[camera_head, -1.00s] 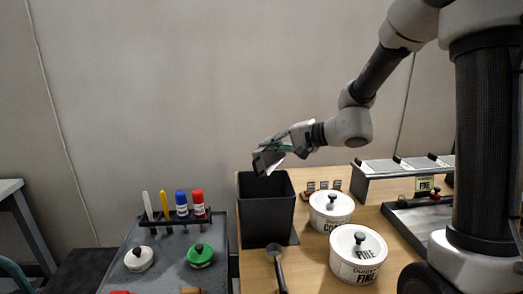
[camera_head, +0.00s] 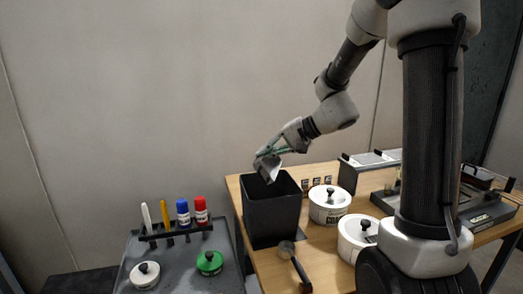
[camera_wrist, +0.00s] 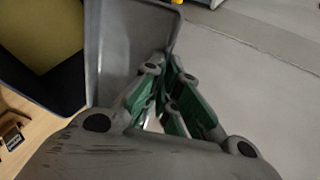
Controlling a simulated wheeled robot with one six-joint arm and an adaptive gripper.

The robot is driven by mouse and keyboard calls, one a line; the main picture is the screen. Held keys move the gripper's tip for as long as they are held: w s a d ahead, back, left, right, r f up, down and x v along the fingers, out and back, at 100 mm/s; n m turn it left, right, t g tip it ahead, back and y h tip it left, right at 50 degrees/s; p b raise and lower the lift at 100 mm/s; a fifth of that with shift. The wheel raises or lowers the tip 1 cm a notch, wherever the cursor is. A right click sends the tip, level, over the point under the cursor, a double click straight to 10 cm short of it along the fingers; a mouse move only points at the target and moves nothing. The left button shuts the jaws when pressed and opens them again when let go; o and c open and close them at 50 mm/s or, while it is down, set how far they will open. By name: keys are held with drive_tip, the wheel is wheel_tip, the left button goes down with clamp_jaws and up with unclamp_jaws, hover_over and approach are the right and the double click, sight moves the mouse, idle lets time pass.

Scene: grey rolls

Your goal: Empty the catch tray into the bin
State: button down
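My gripper (camera_head: 277,152) is shut on the grey catch tray (camera_head: 269,167), which is tilted steeply over the mouth of the black bin (camera_head: 272,214). In the wrist view, the green-padded fingers (camera_wrist: 164,85) pinch the tray wall (camera_wrist: 122,45). The tray's low end is at the bin's opening; I cannot tell if it touches the rim. The bin (camera_wrist: 68,92) shows at the left of the wrist view, with an olive-yellow surface inside. I cannot make out any contents in the tray.
Two white lidded tubs (camera_head: 328,205) stand right of the bin on the wooden table. A dark-handled scoop (camera_head: 291,262) lies in front of it. At left, a grey cart (camera_head: 180,247) carries markers (camera_head: 183,212), a white-lidded pot and a green-lidded pot (camera_head: 209,262). A grey stand is at back right.

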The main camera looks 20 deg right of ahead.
drive_tip(key=shift+w+a+f+g+h, duration=0.1)
drive_tip(key=shift+a+g+h, duration=0.45)
drive_tip(key=shift+h, duration=0.35)
drive_tip(key=h, duration=0.1)
drive_tip(key=g+h, duration=0.1)
drive_tip(key=shift+w+a+f+g+h, duration=0.2)
drive_tip(key=shift+w+a+g+h, duration=0.1)
drive_tip(key=shift+a+g+h, duration=0.1)
drive_tip(key=h, duration=0.1)
drive_tip(key=r+g+h, duration=0.2)
drive_tip(key=shift+w+a+h, duration=0.2)
drive_tip(key=shift+a+h, duration=0.05)
drive_tip(key=shift+h, duration=0.05)
drive_tip(key=shift+r+g+h, duration=0.45)
drive_tip(key=shift+r+h, duration=0.15)
drive_tip(key=shift+h, duration=0.3)
